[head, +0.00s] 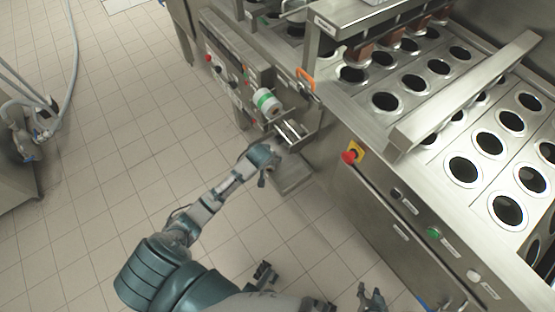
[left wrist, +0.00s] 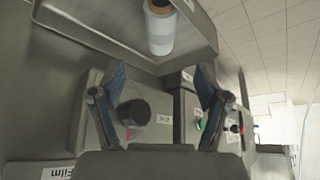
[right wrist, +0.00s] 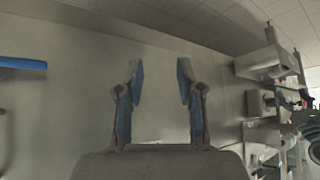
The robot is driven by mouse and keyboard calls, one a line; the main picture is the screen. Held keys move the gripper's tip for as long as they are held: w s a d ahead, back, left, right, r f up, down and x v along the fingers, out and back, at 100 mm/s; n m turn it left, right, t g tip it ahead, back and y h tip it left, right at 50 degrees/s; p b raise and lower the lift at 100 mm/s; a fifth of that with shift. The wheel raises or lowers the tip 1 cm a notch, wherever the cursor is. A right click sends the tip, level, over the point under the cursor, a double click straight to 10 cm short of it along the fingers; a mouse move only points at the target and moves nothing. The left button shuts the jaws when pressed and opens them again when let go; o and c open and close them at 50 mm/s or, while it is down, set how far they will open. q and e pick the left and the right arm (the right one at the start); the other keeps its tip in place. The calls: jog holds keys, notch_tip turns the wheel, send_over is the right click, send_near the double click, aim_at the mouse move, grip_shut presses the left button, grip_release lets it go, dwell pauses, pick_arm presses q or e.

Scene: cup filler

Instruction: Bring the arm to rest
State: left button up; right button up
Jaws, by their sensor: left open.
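My left arm reaches out to the machine's front in the head view. Its gripper (head: 268,168) is near the metal bracket below the film roll. In the left wrist view the left gripper (left wrist: 163,82) has its fingers spread, with nothing held between them; a black knob (left wrist: 131,113) shows beyond them. My right gripper (head: 371,294) is low at the bottom of the head view, beside the machine's front panel. In the right wrist view its fingers (right wrist: 160,78) are apart, with only plain grey surface behind the gap.
The cup-filling machine (head: 330,145) fills the right side, with rows of round cup holes on top. A white and green roll (head: 267,102) sticks out from its front. A red emergency button (head: 349,157) is on its side. Tiled floor (head: 110,130) lies open at left.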

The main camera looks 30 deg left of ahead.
pick_arm(q)
jog(key=shift+v, duration=1.4)
jog(key=s+d+f+m+g+p, duration=0.1)
jog(key=s+d+f+m+p, duration=0.1)
jog(key=s+f, duration=0.5)
jog(key=s+d+f+m+g+h+p, duration=0.1)
jog(key=s+d+f+p, duration=0.3)
jog(key=s, duration=1.2)
jog(key=s+d+f+m+g+h+p, duration=0.1)
jog(key=s+d+f+m+p, duration=0.2)
jog(key=s+d+f, duration=0.3)
jog(key=s+f+p, duration=0.1)
jog(key=s+f, duration=0.4)
jog(key=s, duration=0.1)
jog(key=shift+d+f+m+g, duration=0.2)
jog(key=shift+d+m+g, duration=0.05)
jog(key=shift+m+g, duration=0.15)
pick_arm(e)
jog(key=s+d+f+g, duration=0.1)
jog(key=s+f+g, duration=0.1)
jog(key=s+f, duration=0.2)
jog(key=s+d+f+g, duration=0.1)
jog(key=s+f, duration=0.3)
jog(key=f, duration=0.6)
jog(key=s+d+f+g+h, duration=0.1)
jog(key=s+f+g, duration=0.1)
jog(key=s+f, duration=0.2)
notch_tip(320, 180, down, 3)
jog(key=shift+f+g, duration=0.2)
jog(key=shift+g, duration=0.2)
